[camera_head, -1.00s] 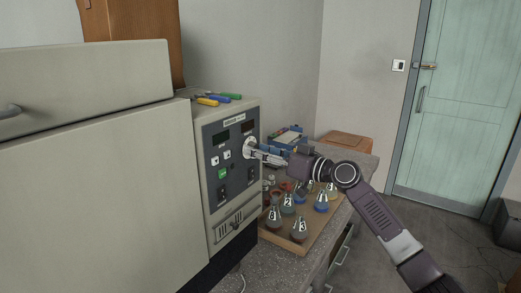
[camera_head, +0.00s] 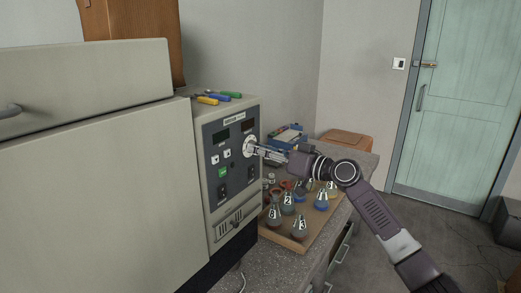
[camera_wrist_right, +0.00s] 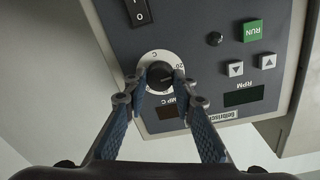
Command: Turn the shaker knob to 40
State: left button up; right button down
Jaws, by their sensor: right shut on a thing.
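The shaker (camera_head: 232,115) is a beige machine with a dark control panel on the left. Its knob is a black disc on a white dial (camera_head: 249,140) high on the panel's right side. In the right wrist view the knob (camera_wrist_right: 159,76) sits between the fingertips, and the white dial (camera_wrist_right: 152,57) shows around it with a "20" readable on the right. The other marks and the pointer are too small or covered to read. My right gripper (camera_head: 256,150) is shut on the knob; it also shows in the right wrist view (camera_wrist_right: 161,77). My left gripper is out of view.
A wooden tray (camera_head: 286,242) of several flasks stands on the bench below my right arm. Screwdrivers (camera_head: 218,97) lie on top of the machine. A green RUN button (camera_wrist_right: 253,30) and a black switch (camera_wrist_right: 138,12) flank the knob.

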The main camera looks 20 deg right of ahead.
jog(key=m+g+p, duration=0.1)
jog(key=m+p, duration=0.8)
jog(key=m, duration=0.8)
jog(key=shift+r+m, duration=0.1)
jog(key=shift+m, duration=0.2)
jog(key=shift+d+m+p, duration=0.1)
jog(key=shift+m+p, duration=0.2)
jog(key=c, duration=1.6)
grip_release()
jog(key=v, duration=1.2)
jog(key=shift+w+d+f, duration=0.15)
jog(key=shift+f, duration=0.1)
